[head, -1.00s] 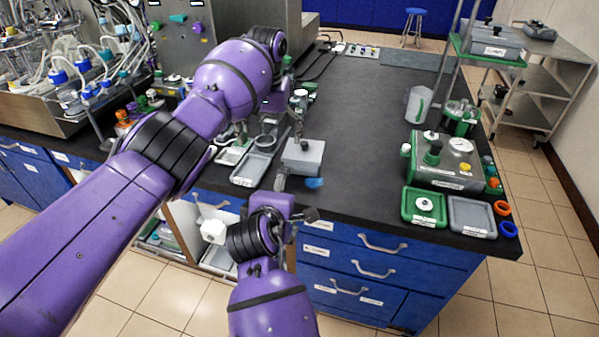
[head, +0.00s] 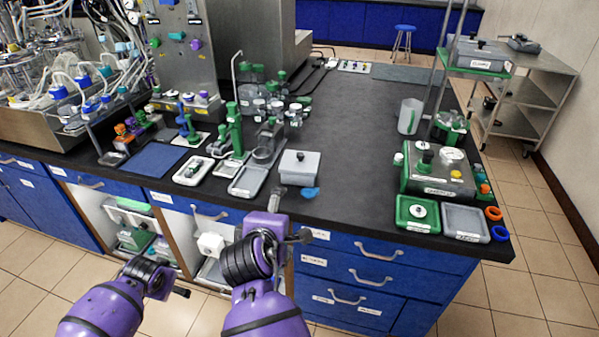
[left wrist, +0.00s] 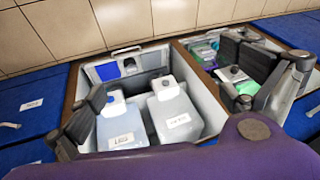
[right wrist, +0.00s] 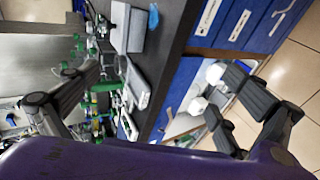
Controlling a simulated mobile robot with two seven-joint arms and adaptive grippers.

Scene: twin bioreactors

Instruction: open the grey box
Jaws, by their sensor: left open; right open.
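The grey box (head: 299,167) stands on the black bench near its front edge, with a lid on it and a dark knob on top. It also shows in the right wrist view (right wrist: 128,30), at the top. My right gripper (head: 290,216) is open and empty at the bench's front edge, just in front of the box and apart from it; its open fingers show in the right wrist view (right wrist: 150,88). My left gripper (head: 177,289) is low in front of the cabinets, left of the right one. It is open and empty in the left wrist view (left wrist: 165,75), above open cabinet compartments.
A blue object (head: 309,193) lies just before the box. A grey tray (head: 248,181) and a green stand (head: 235,132) are to its left. A blue mat (head: 153,159) lies further left. The bench right of the box is clear up to the green-framed device (head: 438,172).

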